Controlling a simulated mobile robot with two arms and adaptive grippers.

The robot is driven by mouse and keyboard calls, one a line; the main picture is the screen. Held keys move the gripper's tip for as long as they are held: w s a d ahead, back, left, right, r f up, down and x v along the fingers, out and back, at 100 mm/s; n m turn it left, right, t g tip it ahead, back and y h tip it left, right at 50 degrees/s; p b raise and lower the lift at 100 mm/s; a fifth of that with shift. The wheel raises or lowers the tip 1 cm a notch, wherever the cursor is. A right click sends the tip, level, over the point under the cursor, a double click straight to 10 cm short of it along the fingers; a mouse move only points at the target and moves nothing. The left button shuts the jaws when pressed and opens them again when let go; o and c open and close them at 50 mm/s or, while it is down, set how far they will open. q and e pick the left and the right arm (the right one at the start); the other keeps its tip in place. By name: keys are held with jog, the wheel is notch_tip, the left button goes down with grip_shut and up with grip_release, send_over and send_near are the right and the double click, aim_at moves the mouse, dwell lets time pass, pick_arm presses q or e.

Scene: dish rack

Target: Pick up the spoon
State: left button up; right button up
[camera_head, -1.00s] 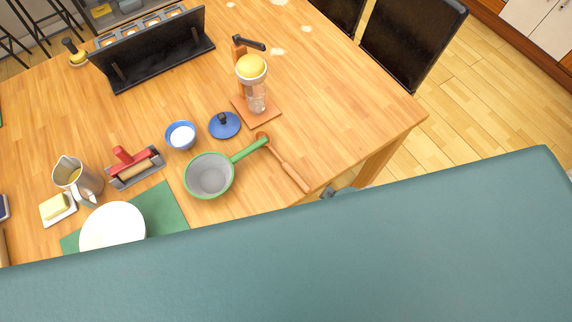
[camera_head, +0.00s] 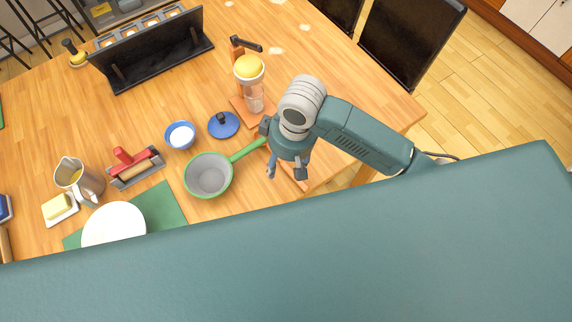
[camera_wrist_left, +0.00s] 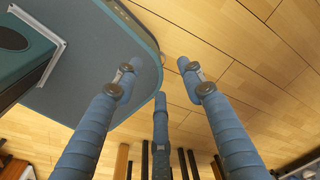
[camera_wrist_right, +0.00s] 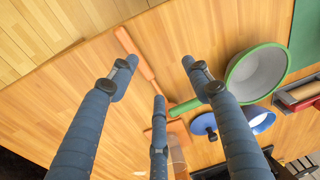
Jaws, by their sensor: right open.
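The spoon is wooden, with a long reddish-brown handle. In the head view it is mostly hidden by my right arm, and only a bit of its handle (camera_head: 299,182) shows near the table edge. In the right wrist view the spoon (camera_wrist_right: 138,55) lies on the table, running between the spread fingers. My right gripper (camera_head: 286,168) is open and points down over the spoon, and it holds nothing. It also shows in the right wrist view (camera_wrist_right: 158,72). My left gripper (camera_wrist_left: 158,72) is open and empty over the floor, away from the table, and is out of the head view.
The green-rimmed pan (camera_head: 209,175) lies close beside the spoon, its green handle reaching toward my right gripper. A blue lid (camera_head: 224,125), a blue bowl (camera_head: 180,136) and a juicer (camera_head: 250,68) stand nearby.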

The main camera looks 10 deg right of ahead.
aim_at(304, 187)
jog(key=shift+g+h, duration=0.3)
jog(key=shift+h, duration=0.4)
jog(key=d+f, duration=0.1)
jog(key=w+d+f, duration=0.1)
jog(key=f, duration=0.1)
jog(key=d+f, duration=0.1)
jog(key=shift+w+f+p, duration=0.15)
jog(key=shift+w+p, duration=0.1)
jog(key=shift+p, duration=0.05)
jog(key=f, duration=0.1)
jog(key=f+p, duration=0.1)
jog(key=f, duration=0.2)
jog(key=shift+s+d, duration=0.3)
jog(key=shift+d, duration=0.1)
jog(key=shift+f, duration=0.65)
pick_arm(q)
jog(key=shift+d+r, duration=0.2)
jog(key=shift+r, duration=0.35)
jog(key=shift+d+r, duration=0.15)
jog(key=shift+r, duration=0.35)
pick_arm(e)
grip_shut()
